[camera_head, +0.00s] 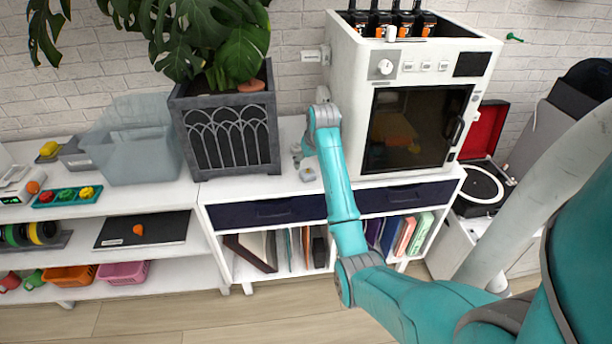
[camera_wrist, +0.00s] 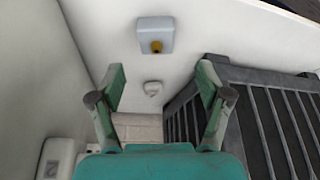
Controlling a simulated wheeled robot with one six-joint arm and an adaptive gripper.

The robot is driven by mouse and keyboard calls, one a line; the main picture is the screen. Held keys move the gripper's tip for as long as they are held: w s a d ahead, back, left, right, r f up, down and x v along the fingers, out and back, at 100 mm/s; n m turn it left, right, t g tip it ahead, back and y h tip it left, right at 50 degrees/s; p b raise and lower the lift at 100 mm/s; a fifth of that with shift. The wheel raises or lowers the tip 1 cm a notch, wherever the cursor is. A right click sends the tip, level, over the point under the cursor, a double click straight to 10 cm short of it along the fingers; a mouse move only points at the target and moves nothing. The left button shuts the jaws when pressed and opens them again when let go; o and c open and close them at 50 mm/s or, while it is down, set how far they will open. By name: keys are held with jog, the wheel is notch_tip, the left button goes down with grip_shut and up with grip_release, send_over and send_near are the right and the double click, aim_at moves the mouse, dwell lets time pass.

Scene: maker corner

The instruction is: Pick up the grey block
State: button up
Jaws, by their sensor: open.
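A small light grey block (camera_head: 308,174) lies on the white cabinet top, near its front edge, between the planter and the oven. In the wrist view a grey block (camera_wrist: 147,24) with a yellow-brown spot on one side sits at the top, beyond my fingertips. My gripper (camera_wrist: 162,80) is open, its two green fingers apart with nothing held. A small whitish object (camera_wrist: 153,88) shows between the fingers, lower than the block in the picture. In the head view my gripper is mostly hidden behind my arm.
The dark slatted planter (camera_head: 228,130) stands close on the left, also at the right of the wrist view (camera_wrist: 262,110). The white oven (camera_head: 350,110) stands close on the right. A brick wall (camera_wrist: 138,127) lies behind. The gap between planter and oven is narrow.

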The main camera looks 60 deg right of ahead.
aim_at(308, 170)
jog(key=shift+s+x, duration=0.1)
jog(key=shift+x, duration=1.5)
jog(key=shift+s+x, duration=0.15)
jog(key=shift+x, duration=1.5)
jog(key=shift+d, duration=0.1)
jog(key=c, duration=1.2)
